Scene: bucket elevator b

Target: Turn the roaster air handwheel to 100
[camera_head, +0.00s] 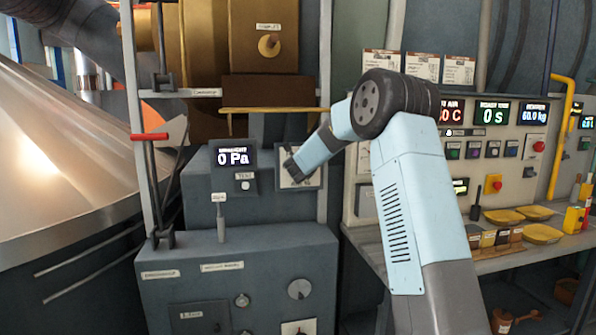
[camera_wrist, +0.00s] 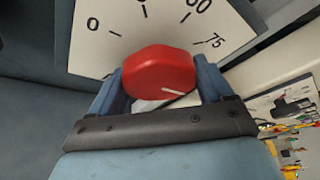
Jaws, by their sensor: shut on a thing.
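The red handwheel (camera_wrist: 158,72) sits in front of a white scale plate (camera_wrist: 100,48) in the wrist view. My gripper (camera_wrist: 160,76) is shut on it, with one finger on each side. A short white mark on the red face points to the lower right of that picture. The plate shows 0 at left, 75 at right and a partly cut number at the top; no 100 is visible. In the head view, my gripper (camera_head: 291,168) is at the pale plate (camera_head: 313,172) on the grey cabinet; the red wheel is hidden there.
A yellow rail (camera_head: 270,110) runs above. A control desk (camera_head: 500,262) with yellow trays is at right.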

